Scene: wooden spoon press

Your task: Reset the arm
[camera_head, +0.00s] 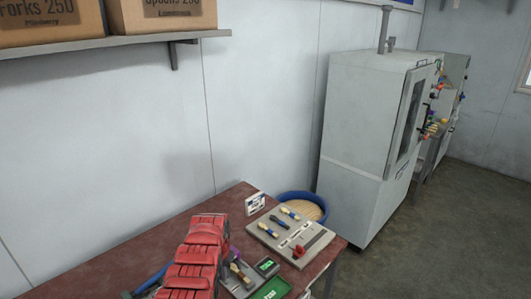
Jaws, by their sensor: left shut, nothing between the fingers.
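My right gripper is not in view.
A green-screened device (271,290) and a small white card (254,203) are near. A blue bin (322,204) stands behind the table. A grey cabinet machine (355,150) stands right; boxes sit on a shelf (120,41).

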